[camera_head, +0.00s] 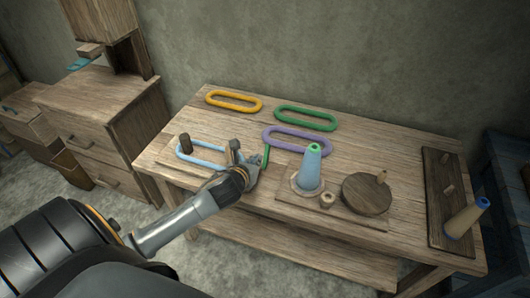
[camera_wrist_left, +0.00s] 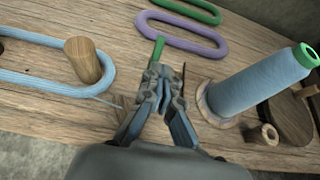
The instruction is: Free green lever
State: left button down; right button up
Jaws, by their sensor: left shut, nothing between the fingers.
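The green lever (camera_head: 266,154) is a thin green piece standing at the workbench, just beyond my left gripper (camera_head: 252,170). In the left wrist view the green lever (camera_wrist_left: 158,48) shows right above the tips of the left gripper (camera_wrist_left: 162,74). The two fingers are together with nothing between them. The lower part of the lever is hidden behind the fingers, and I cannot tell whether they touch it. A light blue loop (camera_head: 187,157) lies left of the gripper, around a wooden peg (camera_head: 185,144). My right gripper is not in view.
A blue thread cone (camera_head: 311,168) stands close right of the gripper, with a round wooden disc (camera_head: 366,196) beyond it. Yellow (camera_head: 234,101), green (camera_head: 305,118) and purple (camera_head: 297,139) loops lie at the back. A dark board (camera_head: 446,208) lies at the right end.

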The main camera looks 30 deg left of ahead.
aim_at(267, 147)
pick_arm(q)
jog(key=x, duration=0.8)
jog(key=shift+w+f, duration=0.15)
jog(key=shift+w, duration=0.15)
jog(key=shift+w+p, duration=0.15)
jog(key=shift+p, duration=0.25)
jog(key=shift+w+a+r+g+p, duration=0.2)
jog(key=shift+w+g+p, duration=0.25)
jog(key=shift+p, duration=0.7)
jog(key=shift+w+a+f+p, duration=0.1)
jog(key=shift+p, duration=0.2)
